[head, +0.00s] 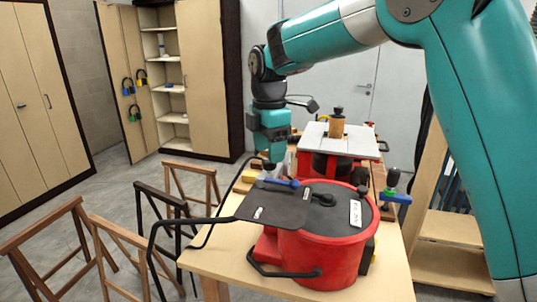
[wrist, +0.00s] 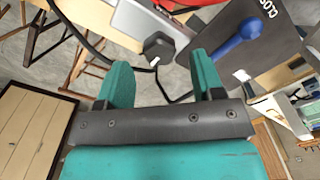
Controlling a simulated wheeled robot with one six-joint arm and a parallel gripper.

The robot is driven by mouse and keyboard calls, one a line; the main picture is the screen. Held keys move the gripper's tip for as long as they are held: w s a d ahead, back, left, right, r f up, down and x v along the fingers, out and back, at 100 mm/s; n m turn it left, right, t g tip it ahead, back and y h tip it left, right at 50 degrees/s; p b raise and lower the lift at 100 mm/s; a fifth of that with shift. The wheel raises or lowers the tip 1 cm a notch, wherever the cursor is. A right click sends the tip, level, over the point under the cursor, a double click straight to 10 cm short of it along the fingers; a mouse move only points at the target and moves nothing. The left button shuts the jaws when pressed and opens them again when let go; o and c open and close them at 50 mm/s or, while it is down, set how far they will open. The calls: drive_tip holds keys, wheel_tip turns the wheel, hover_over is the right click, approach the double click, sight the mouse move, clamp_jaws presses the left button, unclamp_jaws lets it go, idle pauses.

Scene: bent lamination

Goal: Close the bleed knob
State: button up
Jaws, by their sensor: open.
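A red round pot (head: 322,245) with a dark lid stands on the wooden table. A dark grey plate (head: 272,205) juts from its left side, with a blue lever handle (head: 281,182) at its far edge. The blue handle (wrist: 240,42) and the plate (wrist: 284,40), with partly cut-off white lettering, show in the wrist view. A small black knob (wrist: 158,46) with a white mark shows beyond the fingertips there; I cannot tell whether it is the bleed knob. My gripper (head: 270,160) is open and empty, pointing down above and behind the plate; its fingers (wrist: 160,75) show apart.
Black tubular bars (head: 152,240) reach out left of the pot. A second red machine with a pale top (head: 350,146) stands behind it. Wooden trestles (head: 110,245) stand at the left, with open floor beyond.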

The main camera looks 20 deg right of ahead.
drive_tip(key=shift+f, duration=1.45)
drive_tip(key=c, duration=0.9)
